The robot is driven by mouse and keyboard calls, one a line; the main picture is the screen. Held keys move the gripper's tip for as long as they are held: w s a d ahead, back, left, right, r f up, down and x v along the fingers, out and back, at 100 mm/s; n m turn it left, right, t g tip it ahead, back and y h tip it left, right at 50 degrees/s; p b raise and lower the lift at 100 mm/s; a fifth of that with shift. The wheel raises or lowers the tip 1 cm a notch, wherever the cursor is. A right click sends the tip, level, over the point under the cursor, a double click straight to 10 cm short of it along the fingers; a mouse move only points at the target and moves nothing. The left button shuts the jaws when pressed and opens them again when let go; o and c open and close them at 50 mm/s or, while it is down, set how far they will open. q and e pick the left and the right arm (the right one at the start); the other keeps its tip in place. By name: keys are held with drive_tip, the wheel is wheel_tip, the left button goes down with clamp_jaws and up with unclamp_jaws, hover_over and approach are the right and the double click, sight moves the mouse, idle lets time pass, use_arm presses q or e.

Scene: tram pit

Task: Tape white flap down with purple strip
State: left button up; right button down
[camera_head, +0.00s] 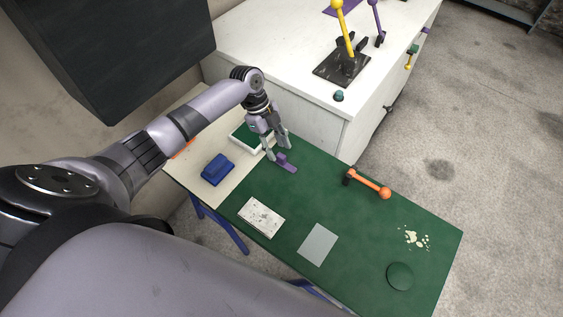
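The purple strip (289,165) is a small piece at the upper left part of the green table top. My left gripper (278,152) points down at the near end of the strip, with its two fingers apart on either side of it. I cannot tell whether the fingers touch the strip or whether it lies on the table. A flat pale grey-white sheet (318,244), which may be the white flap, lies on the green surface toward the front. My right gripper is out of view.
On the table are a blue block (217,169), a white-rimmed green tray (240,139), a speckled white block (261,217), an orange-handled tool (370,184), a green disc (400,276) and pale spots (415,238). A white cabinet (290,75) with levers stands behind.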

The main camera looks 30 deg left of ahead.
sight(281, 155)
use_arm(q)
drive_tip(key=b+x, duration=0.2)
drive_tip(key=x, duration=0.1)
drive_tip(key=b+x, duration=0.1)
drive_tip(key=shift+w+a+f+b, duration=0.1)
drive_tip(key=shift+w+f+b, duration=0.2)
drive_tip(key=shift+f, duration=0.15)
drive_tip(key=shift+s+r, duration=0.1)
drive_tip(key=shift+c, duration=0.5)
clamp_jaws()
